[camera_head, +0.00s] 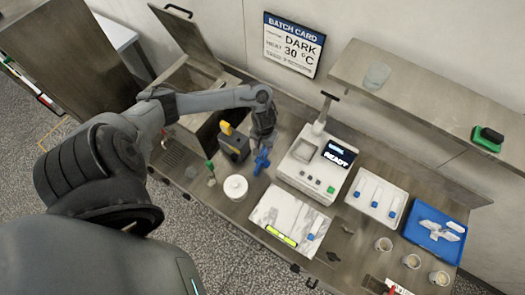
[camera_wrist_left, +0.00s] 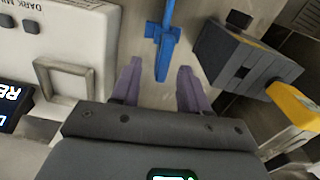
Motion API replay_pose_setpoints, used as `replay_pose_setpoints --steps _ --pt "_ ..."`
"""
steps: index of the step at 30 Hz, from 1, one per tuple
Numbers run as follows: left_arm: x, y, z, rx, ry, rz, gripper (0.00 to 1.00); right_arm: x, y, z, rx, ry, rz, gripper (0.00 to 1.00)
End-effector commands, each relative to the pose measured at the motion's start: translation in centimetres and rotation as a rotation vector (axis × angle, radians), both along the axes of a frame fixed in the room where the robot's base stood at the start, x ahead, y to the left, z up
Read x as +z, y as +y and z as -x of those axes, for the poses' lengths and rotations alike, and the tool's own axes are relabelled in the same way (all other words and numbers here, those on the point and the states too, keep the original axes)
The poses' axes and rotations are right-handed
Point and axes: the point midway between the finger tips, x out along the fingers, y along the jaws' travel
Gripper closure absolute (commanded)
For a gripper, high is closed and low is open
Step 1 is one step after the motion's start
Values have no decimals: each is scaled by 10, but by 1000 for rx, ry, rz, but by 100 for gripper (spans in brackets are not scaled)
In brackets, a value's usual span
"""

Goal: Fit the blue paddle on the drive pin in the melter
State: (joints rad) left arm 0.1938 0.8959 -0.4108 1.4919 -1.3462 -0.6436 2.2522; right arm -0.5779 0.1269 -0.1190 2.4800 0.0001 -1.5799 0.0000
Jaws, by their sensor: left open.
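The blue paddle (camera_head: 262,161) is over the counter, left of the white machine. It also shows in the left wrist view (camera_wrist_left: 165,38), with its narrow end reaching between my fingertips. My left gripper (camera_head: 263,147) is open above the paddle, with one finger on either side of that end in the wrist view (camera_wrist_left: 157,82); I see no grip on it. The white machine (camera_head: 306,158) with a READY display stands to the right, and a square frame (camera_wrist_left: 70,82) on it shows in the wrist view. I cannot make out a drive pin. My right gripper is out of view.
A dark block (camera_head: 233,147) with a yellow-handled tool stands close left of the paddle. A white pot (camera_head: 236,187) and a marble slab (camera_head: 279,213) lie in front. An open-lidded steel bin (camera_head: 190,82) is behind. A white tray (camera_head: 374,207) and blue tray (camera_head: 433,235) are right.

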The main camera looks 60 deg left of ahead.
Motion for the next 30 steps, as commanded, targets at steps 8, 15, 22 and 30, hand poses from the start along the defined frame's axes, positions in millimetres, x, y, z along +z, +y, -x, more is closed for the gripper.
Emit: replay_pose_setpoints --steps 8,15,22,30 --pt "-17 0 3 2 3 -1 55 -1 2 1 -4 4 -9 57" --pt "-48 1 6 2 3 0 55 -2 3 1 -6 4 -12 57" --pt "-61 1 6 0 0 -2 55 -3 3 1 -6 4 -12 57" --pt "-60 1 5 -1 0 -2 66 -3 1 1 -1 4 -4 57"
